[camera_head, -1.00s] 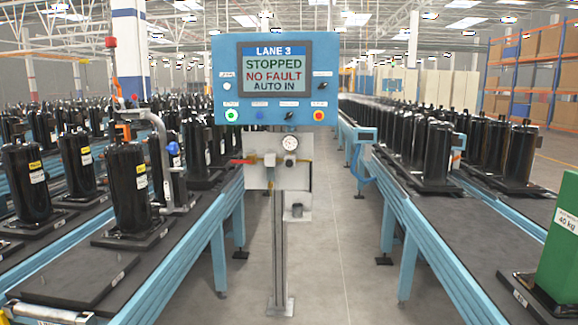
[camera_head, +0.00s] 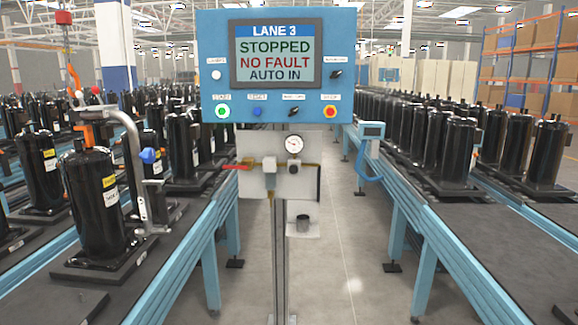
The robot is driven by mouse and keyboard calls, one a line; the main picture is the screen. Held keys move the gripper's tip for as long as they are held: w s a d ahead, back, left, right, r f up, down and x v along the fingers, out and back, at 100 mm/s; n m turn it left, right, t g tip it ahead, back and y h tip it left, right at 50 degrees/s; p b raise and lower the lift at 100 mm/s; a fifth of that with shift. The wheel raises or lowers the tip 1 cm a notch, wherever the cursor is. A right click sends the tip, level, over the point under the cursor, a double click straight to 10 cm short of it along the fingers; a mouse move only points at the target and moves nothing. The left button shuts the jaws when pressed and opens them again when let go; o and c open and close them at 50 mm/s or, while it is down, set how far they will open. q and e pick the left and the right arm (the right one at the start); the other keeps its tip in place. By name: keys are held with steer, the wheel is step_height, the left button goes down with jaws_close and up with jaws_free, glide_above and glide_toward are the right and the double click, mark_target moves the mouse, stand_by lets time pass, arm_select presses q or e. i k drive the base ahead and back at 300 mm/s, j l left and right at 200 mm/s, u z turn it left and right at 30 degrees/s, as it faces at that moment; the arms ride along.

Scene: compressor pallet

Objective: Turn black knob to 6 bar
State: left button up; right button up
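A white plate (camera_head: 284,190) on a grey post carries a round pressure gauge (camera_head: 294,144) with a white face. The needle reading is too small to tell. A red lever (camera_head: 236,167) sticks out left of a valve with a grey body (camera_head: 269,176). Black selector knobs also show on the blue panel above, at its right side (camera_head: 336,73) and lower row (camera_head: 293,112). Neither gripper is in view.
The panel screen (camera_head: 275,52) reads LANE 3, STOPPED, NO FAULT, AUTO IN. A conveyor with black compressors (camera_head: 94,203) runs on the left, another (camera_head: 452,210) on the right. A lifting tool (camera_head: 137,165) stands by the near left compressor. Floor (camera_head: 350,260) right of the post is clear.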

mark_target(294, 169)
steer(key=i+j, duration=0.2)
steer(key=i, duration=0.2)
steer(key=i+j, duration=0.15)
steer(key=i, duration=0.2)
steer(key=i+j, duration=0.2)
steer(key=i, duration=0.2)
